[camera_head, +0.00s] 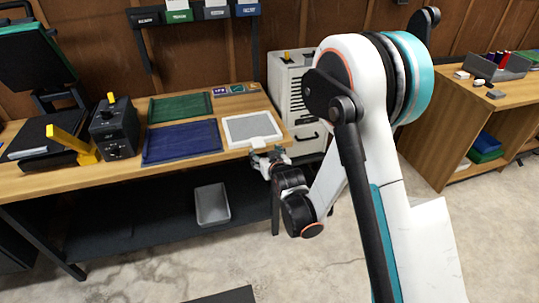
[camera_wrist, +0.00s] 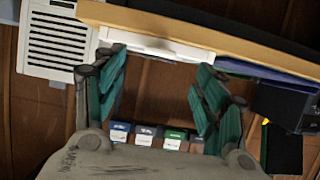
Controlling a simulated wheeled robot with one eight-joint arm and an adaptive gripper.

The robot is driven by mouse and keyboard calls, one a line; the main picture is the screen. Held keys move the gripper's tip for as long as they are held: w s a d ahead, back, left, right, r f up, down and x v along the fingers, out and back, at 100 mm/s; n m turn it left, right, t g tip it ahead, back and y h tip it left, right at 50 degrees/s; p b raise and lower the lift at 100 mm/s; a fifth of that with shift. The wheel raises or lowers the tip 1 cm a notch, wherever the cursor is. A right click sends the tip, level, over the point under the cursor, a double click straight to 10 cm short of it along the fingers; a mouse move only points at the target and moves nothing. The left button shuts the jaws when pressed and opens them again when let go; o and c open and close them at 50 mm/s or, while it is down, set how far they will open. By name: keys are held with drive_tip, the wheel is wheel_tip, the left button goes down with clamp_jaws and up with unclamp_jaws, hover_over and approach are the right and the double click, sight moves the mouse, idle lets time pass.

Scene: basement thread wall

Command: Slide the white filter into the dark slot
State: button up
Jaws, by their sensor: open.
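The white filter (camera_head: 251,129), a flat framed panel with a grey mesh face, lies on the wooden workbench (camera_head: 60,182) near its right front corner. Its white tab juts over the front edge. My gripper (camera_head: 268,156) is at that edge, just in front of the tab. In the wrist view my gripper (camera_wrist: 162,62) is open, its green-padded fingers apart, with the white filter edge (camera_wrist: 160,45) just beyond the fingertips. I cannot tell if they touch. A white vented cabinet (camera_head: 289,85) stands right of the bench; a small dark opening or handle shows low on its front, and I cannot tell which.
A blue panel (camera_head: 182,141) and a green panel (camera_head: 180,107) lie left of the filter. A black box with a yellow knob (camera_head: 114,127) stands farther left. A grey bin (camera_head: 212,204) sits on the lower shelf. The floor in front is mostly clear.

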sight(260, 147)
drive_tip(key=shift+b+x, duration=1.55)
drive_tip(key=shift+x, duration=3.75)
drive_tip(key=c, duration=1.2)
